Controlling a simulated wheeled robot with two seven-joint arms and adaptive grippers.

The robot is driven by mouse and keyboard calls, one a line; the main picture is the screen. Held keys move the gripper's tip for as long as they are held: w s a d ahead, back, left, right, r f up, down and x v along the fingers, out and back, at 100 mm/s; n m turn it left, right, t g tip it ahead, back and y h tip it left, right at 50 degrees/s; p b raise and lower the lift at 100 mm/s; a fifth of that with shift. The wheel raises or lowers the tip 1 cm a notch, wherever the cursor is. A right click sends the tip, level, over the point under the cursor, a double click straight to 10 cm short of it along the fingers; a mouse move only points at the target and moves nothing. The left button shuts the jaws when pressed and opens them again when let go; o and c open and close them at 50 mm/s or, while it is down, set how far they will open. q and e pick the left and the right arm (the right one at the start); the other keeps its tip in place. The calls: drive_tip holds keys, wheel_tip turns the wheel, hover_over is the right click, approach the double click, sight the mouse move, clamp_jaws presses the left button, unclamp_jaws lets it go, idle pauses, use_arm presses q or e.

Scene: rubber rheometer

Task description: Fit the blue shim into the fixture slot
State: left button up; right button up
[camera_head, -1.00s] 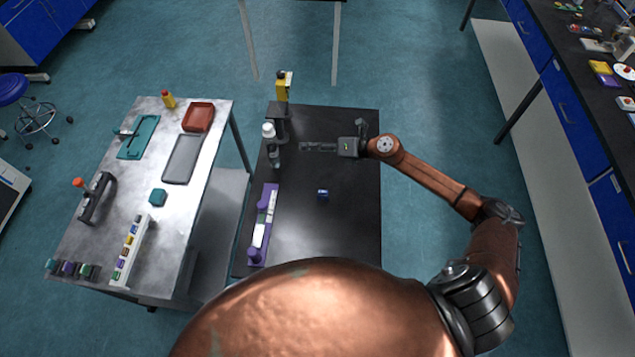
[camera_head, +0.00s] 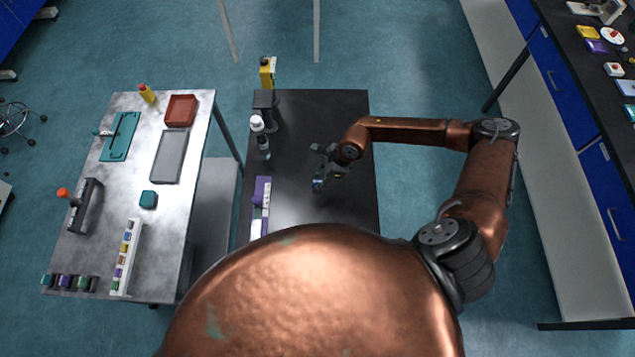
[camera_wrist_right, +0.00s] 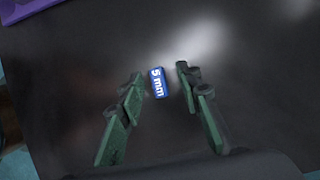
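The blue shim (camera_wrist_right: 159,82) is a small block marked "5 mm". It lies on the black table, and in the head view it shows as a small blue spot (camera_head: 318,184). My right gripper (camera_wrist_right: 160,74) is open over the shim, with one green-grey finger on each side and a narrow gap to each. In the head view my right gripper (camera_head: 319,178) is above the middle of the table. A long purple piece with a white part (camera_head: 262,190) stands at the table's left edge. It may be the fixture; its slot cannot be made out. My left gripper is not in view.
On the black table (camera_head: 345,215) stand a white-capped bottle (camera_head: 262,140) and a dark stand (camera_head: 264,104) at the back left. A metal side table (camera_head: 185,210) to the left holds trays and a vial rack. The black table's right side is clear.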

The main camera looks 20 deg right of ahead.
drive_tip(key=shift+a+f, duration=0.1)
drive_tip(key=shift+f, duration=0.45)
drive_tip(key=c, duration=0.5)
drive_tip(key=shift+c, duration=1.3)
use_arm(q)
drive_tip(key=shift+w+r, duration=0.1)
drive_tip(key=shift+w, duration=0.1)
use_arm(e)
clamp_jaws()
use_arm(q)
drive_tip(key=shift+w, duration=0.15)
